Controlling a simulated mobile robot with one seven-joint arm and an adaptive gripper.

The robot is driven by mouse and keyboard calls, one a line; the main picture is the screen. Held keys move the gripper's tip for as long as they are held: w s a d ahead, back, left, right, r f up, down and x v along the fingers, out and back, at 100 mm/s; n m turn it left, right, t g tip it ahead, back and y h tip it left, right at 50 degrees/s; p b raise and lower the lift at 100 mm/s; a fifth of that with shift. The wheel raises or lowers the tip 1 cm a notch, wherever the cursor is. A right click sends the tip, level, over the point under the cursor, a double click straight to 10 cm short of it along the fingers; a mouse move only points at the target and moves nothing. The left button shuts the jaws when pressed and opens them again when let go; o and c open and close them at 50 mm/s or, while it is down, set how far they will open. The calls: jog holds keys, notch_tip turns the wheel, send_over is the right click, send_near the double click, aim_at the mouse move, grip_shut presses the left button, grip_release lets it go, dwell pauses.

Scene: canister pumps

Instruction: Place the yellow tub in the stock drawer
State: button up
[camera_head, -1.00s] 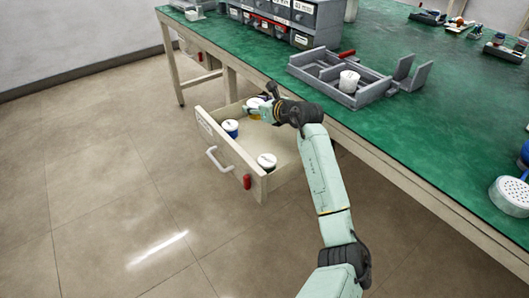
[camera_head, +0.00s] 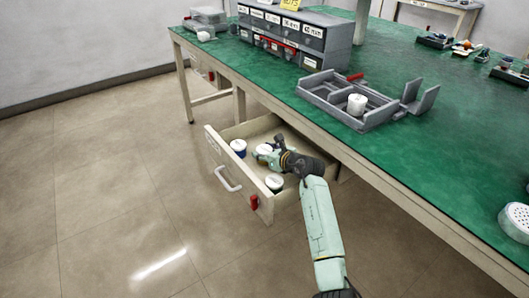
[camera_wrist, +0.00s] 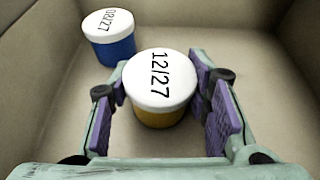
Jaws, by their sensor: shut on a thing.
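The yellow tub (camera_wrist: 158,116) has a white lid marked 12/27 and stands between the purple pads of my gripper (camera_wrist: 162,92). My gripper is shut on it. In the head view the tub's white lid (camera_head: 263,149) shows at the tip of my gripper (camera_head: 272,157), inside the open stock drawer (camera_head: 238,182). The wrist view shows the drawer's beige floor and walls around the tub. Whether its base touches the floor I cannot tell.
A blue tub (camera_wrist: 112,44) with a white lid stands in the drawer behind and left of the yellow tub; it also shows in the head view (camera_head: 239,149). Another white-lidded tub (camera_head: 274,184) stands near the drawer's front. The green bench top (camera_head: 400,150) overhangs the drawer.

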jog(key=shift+f, duration=0.1)
jog(key=o, duration=0.7)
jog(key=shift+f, duration=0.15)
jog(key=o, duration=0.5)
